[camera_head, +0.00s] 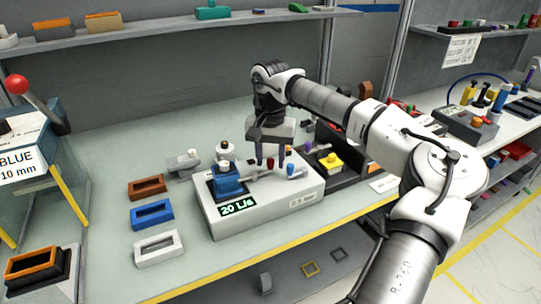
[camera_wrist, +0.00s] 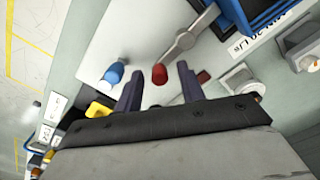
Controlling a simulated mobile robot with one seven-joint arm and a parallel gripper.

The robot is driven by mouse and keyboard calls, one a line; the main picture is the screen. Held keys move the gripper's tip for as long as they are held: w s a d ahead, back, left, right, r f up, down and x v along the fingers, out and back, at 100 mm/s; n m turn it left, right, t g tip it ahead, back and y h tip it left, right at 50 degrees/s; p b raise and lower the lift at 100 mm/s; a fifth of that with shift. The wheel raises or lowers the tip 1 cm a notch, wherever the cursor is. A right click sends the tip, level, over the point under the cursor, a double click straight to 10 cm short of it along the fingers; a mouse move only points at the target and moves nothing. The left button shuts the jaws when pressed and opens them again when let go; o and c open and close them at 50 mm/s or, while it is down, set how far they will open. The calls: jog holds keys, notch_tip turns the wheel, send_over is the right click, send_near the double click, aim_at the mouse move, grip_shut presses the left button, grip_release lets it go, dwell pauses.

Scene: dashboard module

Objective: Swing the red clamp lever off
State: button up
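The grey module with a "20 L/s" display (camera_head: 300,205) sits on the bench and carries a blue block (camera_head: 227,184). A small red knob (camera_head: 270,162) stands on its top, and also shows in the wrist view (camera_wrist: 159,75). A silver lever-like bar (camera_wrist: 186,42) lies close by; I cannot tell whether it joins the red knob. A blue knob (camera_wrist: 114,74) stands to the left of the red one in the wrist view. My gripper (camera_head: 270,167) points down over the module, open, its fingers on either side of the red knob with gaps showing. Contact is not visible.
A red-ball handle (camera_head: 18,84) rises from a blue-labelled box at the left. Brown (camera_head: 147,187), blue (camera_head: 152,214) and white (camera_head: 158,248) frames lie left of the module. A dark tray with a yellow part (camera_head: 330,161) stands close at right.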

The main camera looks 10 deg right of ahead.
jog(key=shift+c, duration=0.5)
grip_shut()
